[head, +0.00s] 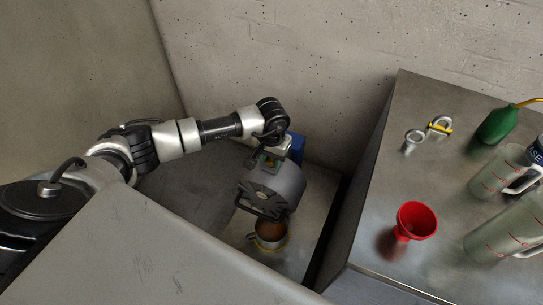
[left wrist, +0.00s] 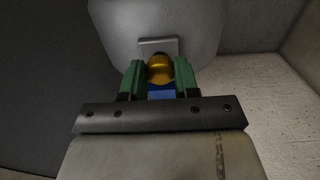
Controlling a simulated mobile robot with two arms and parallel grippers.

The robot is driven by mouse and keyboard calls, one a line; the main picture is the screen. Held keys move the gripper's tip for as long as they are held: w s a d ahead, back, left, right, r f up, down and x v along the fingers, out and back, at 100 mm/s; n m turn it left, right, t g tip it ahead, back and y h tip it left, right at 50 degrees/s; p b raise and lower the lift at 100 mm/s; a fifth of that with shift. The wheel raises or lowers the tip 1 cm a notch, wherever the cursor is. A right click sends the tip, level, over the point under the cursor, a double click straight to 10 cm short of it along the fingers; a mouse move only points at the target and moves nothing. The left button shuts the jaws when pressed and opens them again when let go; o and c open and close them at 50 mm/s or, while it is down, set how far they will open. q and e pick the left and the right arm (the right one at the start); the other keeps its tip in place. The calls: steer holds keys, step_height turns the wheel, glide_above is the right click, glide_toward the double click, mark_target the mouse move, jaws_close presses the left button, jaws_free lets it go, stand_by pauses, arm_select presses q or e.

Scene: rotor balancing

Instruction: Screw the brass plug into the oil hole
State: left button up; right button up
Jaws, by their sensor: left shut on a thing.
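My left gripper (head: 268,162) is at the top of the grey drum-shaped housing (head: 276,184). In the left wrist view its green-padded fingers (left wrist: 159,82) are shut on the brass plug (left wrist: 160,68). The plug's rounded head shows between the fingertips. It sits against or just in front of a light grey square boss (left wrist: 158,45) on the housing (left wrist: 155,18). The oil hole itself is hidden, and I cannot tell whether the plug is in it. My right gripper is not in view.
A round pan (head: 270,234) with brown contents stands below the housing. On the metal table (head: 375,225) at right are a red funnel (head: 416,220), a green oil can (head: 497,124), clear jugs (head: 500,172) and small metal fittings (head: 413,139). A blue part (head: 297,146) is behind the gripper.

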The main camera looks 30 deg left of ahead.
arm_select(q)
steer(key=shift+r, duration=0.1)
steer(key=shift+n, duration=1.1)
steer(key=n, duration=0.9)
steer(key=shift+n, duration=0.3)
steer(key=n, duration=0.3)
steer(key=n+p, duration=0.1)
steer(key=n, duration=0.1)
steer(key=shift+n, duration=0.8)
